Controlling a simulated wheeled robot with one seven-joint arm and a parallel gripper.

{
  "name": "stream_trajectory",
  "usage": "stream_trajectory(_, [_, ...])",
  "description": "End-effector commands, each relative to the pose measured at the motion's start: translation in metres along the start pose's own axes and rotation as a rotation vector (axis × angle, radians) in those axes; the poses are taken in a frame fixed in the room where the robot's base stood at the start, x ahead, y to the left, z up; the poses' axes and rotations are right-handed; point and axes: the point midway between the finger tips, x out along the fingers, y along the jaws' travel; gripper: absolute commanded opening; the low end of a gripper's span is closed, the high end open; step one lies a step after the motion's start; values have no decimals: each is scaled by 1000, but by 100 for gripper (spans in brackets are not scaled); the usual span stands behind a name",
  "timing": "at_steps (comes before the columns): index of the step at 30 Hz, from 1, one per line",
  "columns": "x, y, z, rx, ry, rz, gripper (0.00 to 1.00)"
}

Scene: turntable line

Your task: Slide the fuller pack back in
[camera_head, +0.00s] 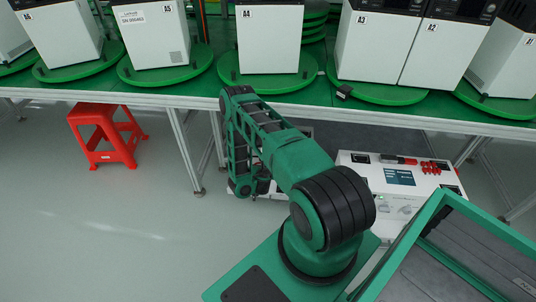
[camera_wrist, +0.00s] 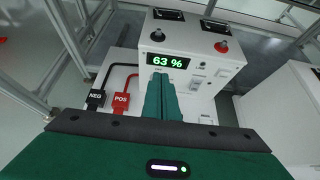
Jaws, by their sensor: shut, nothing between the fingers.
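My gripper (camera_wrist: 161,80) is shut and empty in the wrist view. Its green fingers come together in front of a white tester (camera_wrist: 203,70) whose green display (camera_wrist: 170,61) reads 63 %. A black lead ends in a NEG plug (camera_wrist: 96,99) and a red lead ends in a POS plug (camera_wrist: 121,103), both left of the fingers. I cannot make out any pack for certain, nor which one is fuller. In the head view my arm bends down in front of the bench, and the fingertips are not clear there.
White cabinets, among them A4 (camera_head: 268,40) and A3 (camera_head: 376,45), stand on green turntables along the bench (camera_head: 170,101). A red stool (camera_head: 105,130) stands at left. A white unit with a screen (camera_head: 400,177) sits right of my arm. A green-framed tray (camera_head: 400,245) is at lower right.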

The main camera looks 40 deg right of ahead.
Motion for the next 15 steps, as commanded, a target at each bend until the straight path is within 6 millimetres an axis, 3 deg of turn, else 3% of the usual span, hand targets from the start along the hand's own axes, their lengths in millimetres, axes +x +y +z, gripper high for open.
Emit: stream_trajectory(15, [77,6,1,3,-4,5,0])
